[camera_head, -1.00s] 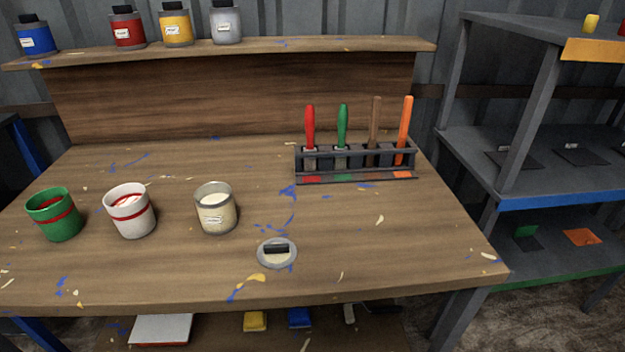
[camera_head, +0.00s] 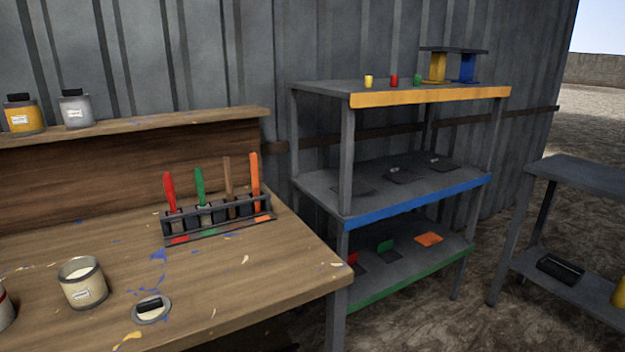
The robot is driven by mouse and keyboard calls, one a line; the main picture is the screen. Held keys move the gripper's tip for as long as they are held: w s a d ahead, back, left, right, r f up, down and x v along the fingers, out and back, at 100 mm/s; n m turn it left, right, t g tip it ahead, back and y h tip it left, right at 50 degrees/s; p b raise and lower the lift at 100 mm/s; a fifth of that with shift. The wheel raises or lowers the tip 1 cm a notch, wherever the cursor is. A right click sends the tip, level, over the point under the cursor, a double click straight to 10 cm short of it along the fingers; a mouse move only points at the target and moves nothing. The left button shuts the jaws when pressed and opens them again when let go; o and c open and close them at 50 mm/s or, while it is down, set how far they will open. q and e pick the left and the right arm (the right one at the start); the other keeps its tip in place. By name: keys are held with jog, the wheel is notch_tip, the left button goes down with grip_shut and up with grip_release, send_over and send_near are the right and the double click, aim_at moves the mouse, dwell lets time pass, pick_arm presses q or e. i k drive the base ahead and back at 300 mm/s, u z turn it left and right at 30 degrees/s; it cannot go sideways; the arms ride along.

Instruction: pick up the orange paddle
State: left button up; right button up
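The orange paddle (camera_head: 255,178) stands upright in the rightmost slot of a dark rack (camera_head: 216,218) on the wooden workbench (camera_head: 230,290). Its handle sticks up and its lower part is hidden by the rack. A brown paddle (camera_head: 228,180), a green paddle (camera_head: 200,187) and a red paddle (camera_head: 170,192) stand to its left in the same rack. Colored patches lie along the rack's front strip, with an orange one below the orange paddle. Neither of my grippers is in the head view.
A grey shelf unit (camera_head: 420,188) stands right of the workbench, with small colored cups on top and flat pieces lower. A glass jar (camera_head: 83,283) and a round lid (camera_head: 151,309) stand on the bench's front left. Another table (camera_head: 585,177) is at the far right.

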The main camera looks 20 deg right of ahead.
aim_at(253, 155)
jog(key=z, duration=0.85)
jog(key=i, duration=0.8)
jog(key=u, duration=1.2)
